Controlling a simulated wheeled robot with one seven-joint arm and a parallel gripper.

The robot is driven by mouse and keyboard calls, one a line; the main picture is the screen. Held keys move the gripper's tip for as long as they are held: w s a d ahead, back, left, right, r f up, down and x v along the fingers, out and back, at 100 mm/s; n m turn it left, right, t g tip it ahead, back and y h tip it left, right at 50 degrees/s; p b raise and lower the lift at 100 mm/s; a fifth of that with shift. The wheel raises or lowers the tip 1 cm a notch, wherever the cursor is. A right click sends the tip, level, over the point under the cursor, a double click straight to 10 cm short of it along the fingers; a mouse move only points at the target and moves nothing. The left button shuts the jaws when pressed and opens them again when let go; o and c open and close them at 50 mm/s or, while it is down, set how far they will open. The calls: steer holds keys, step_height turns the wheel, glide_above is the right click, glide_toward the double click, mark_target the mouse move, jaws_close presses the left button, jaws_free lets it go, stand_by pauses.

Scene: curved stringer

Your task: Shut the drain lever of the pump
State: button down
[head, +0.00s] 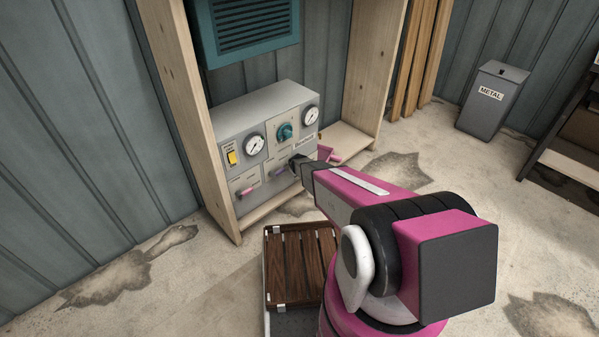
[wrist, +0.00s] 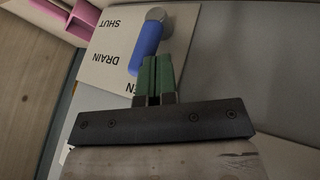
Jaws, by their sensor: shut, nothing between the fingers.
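The pump (head: 228,127) is a grey box with dials and levers, standing in a wooden frame. In the wrist view its drain lever (wrist: 146,48) is a blue handle on a round metal pivot, seen upside down. Its plate (wrist: 98,73) reads SHUT, DRAIN and a partly hidden word ending in EN. The handle's free end points toward that partly hidden word. My gripper (wrist: 156,62) is shut and empty, its green fingertips right beside the handle's free end; I cannot tell whether they touch. In the head view my gripper (head: 297,162) is at the pump's front and the drain lever is hidden.
A pink lever (head: 246,192) and a purple lever (head: 281,172) sit left of my gripper. A pink holder (head: 327,153) is at the pump's right. Wooden posts (head: 183,110) flank the pump. A slatted crate (head: 290,265) stands in front.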

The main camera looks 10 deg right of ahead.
steer(key=shift+w+d, duration=0.1)
steer(key=shift+d, duration=0.05)
steer(key=shift+w+d+r+m+g+y, duration=0.2)
steer(key=shift+w+d+g+y, duration=0.2)
steer(key=shift+g+y, duration=0.2)
steer(key=shift+w+d+r+m+g+y, duration=0.1)
steer(key=shift+w+d+m+g+y, duration=0.15)
steer(key=shift+d+g+y, duration=0.35)
steer(key=shift+w+d+g+y, duration=0.5)
steer(key=shift+w+y, duration=0.05)
steer(key=shift+y, duration=0.45)
steer(key=w+d+f+g+y, duration=0.1)
steer(key=y, duration=0.2)
steer(key=w+d+f+m+g+y, duration=0.1)
steer(key=d+g+y, duration=0.1)
steer(key=w+d+f+m+g+y, duration=0.1)
steer(key=g+y, duration=0.1)
steer(key=y, duration=0.1)
steer(key=shift+w+d+f+m+y, duration=0.15)
steer(key=shift+d+f+m+y, duration=0.15)
steer(key=shift+f, duration=0.1)
steer(key=shift+d+f, duration=0.15)
steer(key=shift+f, duration=0.25)
steer(key=shift+d, duration=0.1)
